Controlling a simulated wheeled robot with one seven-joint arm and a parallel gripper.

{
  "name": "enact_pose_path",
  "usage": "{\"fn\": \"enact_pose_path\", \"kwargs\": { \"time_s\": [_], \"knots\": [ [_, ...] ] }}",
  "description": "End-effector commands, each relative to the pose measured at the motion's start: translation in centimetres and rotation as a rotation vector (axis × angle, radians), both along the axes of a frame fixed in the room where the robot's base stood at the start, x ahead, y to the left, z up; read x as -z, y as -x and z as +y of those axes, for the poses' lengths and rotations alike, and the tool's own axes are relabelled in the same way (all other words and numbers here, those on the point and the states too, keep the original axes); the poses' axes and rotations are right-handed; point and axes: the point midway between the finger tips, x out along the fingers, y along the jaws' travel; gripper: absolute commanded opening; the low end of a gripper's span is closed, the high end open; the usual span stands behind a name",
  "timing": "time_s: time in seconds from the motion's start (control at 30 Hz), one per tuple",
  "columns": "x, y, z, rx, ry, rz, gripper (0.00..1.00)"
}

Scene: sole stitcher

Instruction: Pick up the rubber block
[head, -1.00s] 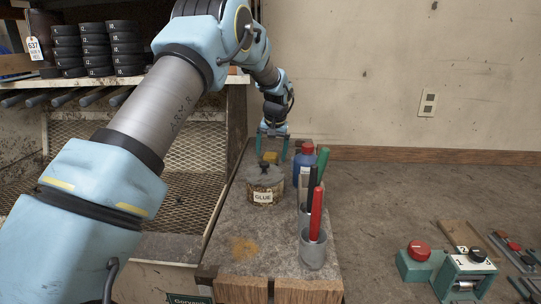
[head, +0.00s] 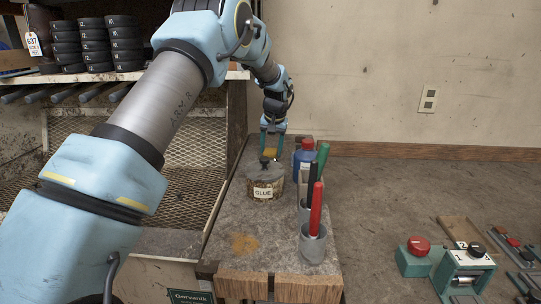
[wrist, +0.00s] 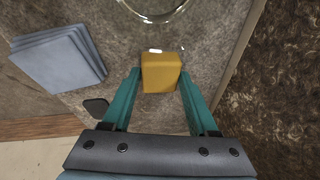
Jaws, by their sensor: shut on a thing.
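The rubber block, an amber-yellow cube (head: 270,153), is just behind the glue pot in the head view. In the wrist view the block (wrist: 160,72) sits between the two green fingertips. My gripper (head: 272,148) points down and is shut on the block, with a finger on each side, as the wrist view also shows (wrist: 160,80). The block is at or close to the bench top; I cannot tell whether it touches it. The pot hides its lower part in the head view.
The glue pot (head: 264,184) stands right in front of the block. A blue bottle with a red cap (head: 304,160) and cups with red, black and green handles (head: 313,245) line the bench's right side. A mesh rack (head: 120,160) is left. A grey-blue stack (wrist: 60,58) lies near the gripper.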

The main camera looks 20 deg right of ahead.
Motion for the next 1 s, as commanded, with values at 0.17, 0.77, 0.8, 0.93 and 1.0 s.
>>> {"fn": "enact_pose_path", "kwargs": {
  "time_s": [0.17, 0.77, 0.8, 0.93, 1.0],
  "knots": [
    [0.0, 0.0, 0.0, 0.0, 0.001, -0.001, 0.04],
    [-7.6, -0.1, -0.1, -0.001, 0.004, -0.003, 0.04],
    [-8.2, -0.1, -0.1, 0.0, 0.003, -0.003, 0.04],
    [-9.5, -0.1, -0.1, 0.001, 0.002, -0.001, 0.04],
    [-9.9, 0.0, 0.0, 0.0, 0.001, 0.001, 0.04]
  ]
}}
